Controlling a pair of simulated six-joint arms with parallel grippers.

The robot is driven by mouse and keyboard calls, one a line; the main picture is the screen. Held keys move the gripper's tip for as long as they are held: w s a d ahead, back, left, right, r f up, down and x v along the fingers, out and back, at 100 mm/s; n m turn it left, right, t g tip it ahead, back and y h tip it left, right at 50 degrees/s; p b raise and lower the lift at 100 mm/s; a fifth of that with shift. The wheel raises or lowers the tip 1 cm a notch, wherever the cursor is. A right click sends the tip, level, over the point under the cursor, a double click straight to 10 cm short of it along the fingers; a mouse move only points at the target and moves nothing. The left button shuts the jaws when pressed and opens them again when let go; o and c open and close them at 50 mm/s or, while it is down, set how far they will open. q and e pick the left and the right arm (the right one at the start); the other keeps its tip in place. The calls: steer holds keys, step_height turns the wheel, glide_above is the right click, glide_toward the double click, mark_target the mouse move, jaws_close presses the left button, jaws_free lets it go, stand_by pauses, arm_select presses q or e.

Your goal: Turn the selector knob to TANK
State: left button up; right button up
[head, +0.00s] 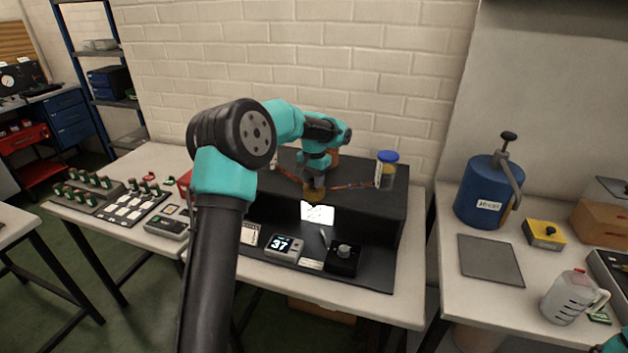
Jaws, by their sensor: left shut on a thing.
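My left gripper (314,189) points down over the top of the black console (382,212). It is shut on a small part at the middle of a line of red-brown tubing, where a brass-coloured body (316,196) shows. This part appears to be the selector knob; the fingers mostly hide it, and its pointer and the TANK mark cannot be read. A clear jar with a blue lid (387,169) stands at the right end of the tubing. My right gripper is not in view; only a bit of teal arm shows at the lower right corner.
In front of the console are a lit white label (317,214), a display reading 37 (284,246) and a black box with a grey knob (343,252). A blue cylinder (484,194), a yellow button box (543,233) and a jug (574,297) stand on the right table.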

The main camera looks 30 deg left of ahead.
arm_select(q)
steer(key=shift+n, duration=0.6)
steer(key=o, duration=0.9)
steer(key=shift+r, duration=0.1)
step_height(320, 180, up, 17)
steer(key=shift+r, duration=0.1)
stand_by(0.6)
